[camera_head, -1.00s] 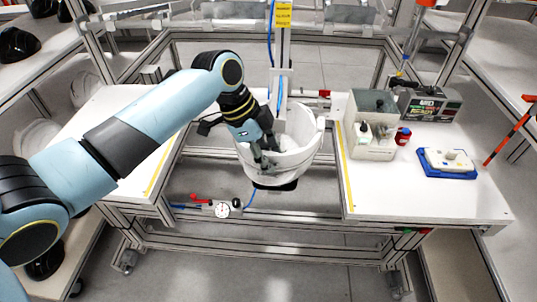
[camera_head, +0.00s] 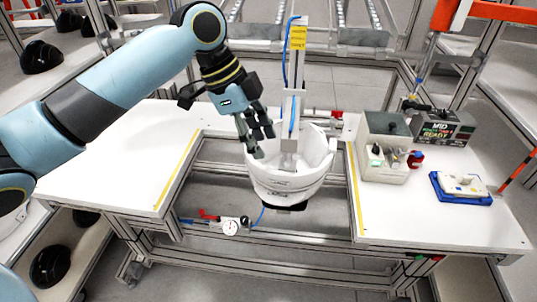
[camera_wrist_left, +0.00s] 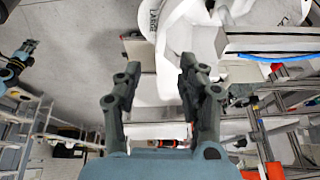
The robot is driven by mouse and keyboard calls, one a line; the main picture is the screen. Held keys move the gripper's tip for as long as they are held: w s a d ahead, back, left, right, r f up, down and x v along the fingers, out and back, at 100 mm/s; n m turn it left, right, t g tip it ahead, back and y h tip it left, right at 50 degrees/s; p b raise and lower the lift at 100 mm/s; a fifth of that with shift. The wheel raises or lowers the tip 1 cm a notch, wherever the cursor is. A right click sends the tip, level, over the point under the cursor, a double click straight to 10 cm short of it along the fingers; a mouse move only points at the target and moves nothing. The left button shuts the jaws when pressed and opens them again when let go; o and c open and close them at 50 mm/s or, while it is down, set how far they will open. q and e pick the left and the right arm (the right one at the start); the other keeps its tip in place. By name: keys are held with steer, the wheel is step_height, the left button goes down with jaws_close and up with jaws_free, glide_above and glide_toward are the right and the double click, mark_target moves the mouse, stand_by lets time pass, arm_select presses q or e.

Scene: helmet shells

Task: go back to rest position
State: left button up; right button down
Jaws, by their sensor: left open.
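My left gripper (camera_head: 263,143) is open, its fingers pointing down at the upper left rim of a white helmet shell (camera_head: 291,185). The shell sits upside down on a stand between two white table halves. I cannot tell from the head view whether the fingertips touch the rim. In the left wrist view my left gripper (camera_wrist_left: 155,95) has its fingers apart with nothing between them. The white shell (camera_wrist_left: 185,30) shows beyond the fingers there, marked "LARGE". My right gripper is not in view.
An upright post (camera_head: 299,75) with a yellow label rises behind the shell. On the right table stand a grey box (camera_head: 383,165), a dark device (camera_head: 440,127) and a blue-edged tray (camera_head: 462,198). The left table top (camera_head: 120,150) is clear. Black helmets (camera_head: 42,57) lie on left shelves.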

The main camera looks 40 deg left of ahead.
arm_select(q)
steer(key=shift+s+a+r, duration=0.1)
steer(key=shift+a+r, duration=0.05)
steer(key=shift+r, duration=0.3)
steer(key=s+d+f+n+t+y, duration=0.1)
steer(key=s+d+n+y, duration=0.1)
steer(key=s+n, duration=0.55)
steer(key=s+d+f+n+y, duration=0.1)
steer(key=s+f+n+y, duration=0.2)
steer(key=s, duration=0.7)
step_height(320, 180, down, 36)
steer(key=s+a+n+g+b, duration=0.1)
steer(key=s+a+n+b, duration=0.1)
steer(key=b, duration=1)
steer(key=s+f+b, duration=0.5)
steer(key=s+f, duration=0.4)
steer(key=f, duration=0.4)
steer(key=s+a+f+g+b, duration=0.1)
steer(key=s+f+b, duration=0.4)
steer(key=s+f, duration=0.4)
step_height(320, 180, down, 5)
steer(key=shift+r+g, duration=0.15)
steer(key=shift+g, duration=0.15)
